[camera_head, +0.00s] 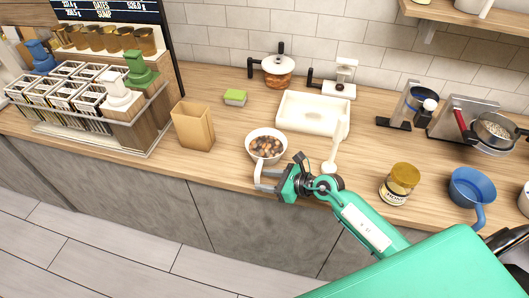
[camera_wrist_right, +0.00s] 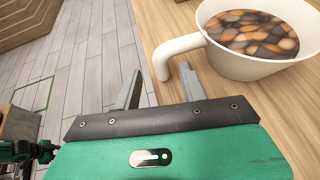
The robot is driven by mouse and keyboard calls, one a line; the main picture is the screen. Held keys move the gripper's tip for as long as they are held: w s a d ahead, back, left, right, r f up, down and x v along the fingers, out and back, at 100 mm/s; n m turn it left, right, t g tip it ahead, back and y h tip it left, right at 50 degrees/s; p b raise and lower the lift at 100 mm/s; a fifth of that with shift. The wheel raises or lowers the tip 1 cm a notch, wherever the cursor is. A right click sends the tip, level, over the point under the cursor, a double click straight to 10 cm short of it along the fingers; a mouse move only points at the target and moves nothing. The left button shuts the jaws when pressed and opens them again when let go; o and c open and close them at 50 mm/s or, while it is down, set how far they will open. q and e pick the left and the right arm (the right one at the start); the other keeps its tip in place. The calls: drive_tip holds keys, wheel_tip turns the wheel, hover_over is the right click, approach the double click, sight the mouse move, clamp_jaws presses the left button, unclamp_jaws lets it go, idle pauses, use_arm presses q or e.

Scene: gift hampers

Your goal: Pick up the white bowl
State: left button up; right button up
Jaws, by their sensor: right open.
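The white bowl (camera_head: 251,148) stands upright near the counter's front edge in the head view, filled with brown and tan pieces. It also shows at the top right of the right wrist view (camera_wrist_right: 245,67), where its curved white handle (camera_wrist_right: 180,47) points left. My right gripper (camera_head: 264,181) is at the front side of the bowl, by the handle. In the right wrist view its two fingers (camera_wrist_right: 160,86) are apart, and the handle's end shows between or just beyond their tips. I cannot tell whether they touch it. My left gripper does not show clearly.
A white tray (camera_head: 302,126) and a white ladle-like utensil (camera_head: 332,158) lie right of the bowl. A honey jar (camera_head: 398,186) and a blue pan (camera_head: 470,187) stand further right. A paper bag (camera_head: 193,126) and green sponge (camera_head: 235,98) are left. The counter just left of the bowl is clear.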

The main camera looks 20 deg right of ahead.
sight(252, 182)
drive_tip(key=p+x, duration=0.1)
drive_tip(key=x, duration=0.1)
drive_tip(key=p+x, duration=0.1)
drive_tip(key=x, duration=0.2)
drive_tip(key=shift+w+r, duration=0.2)
drive_tip(key=shift+w+a+f, duration=0.2)
drive_tip(key=shift+a+f, duration=0.05)
clamp_jaws()
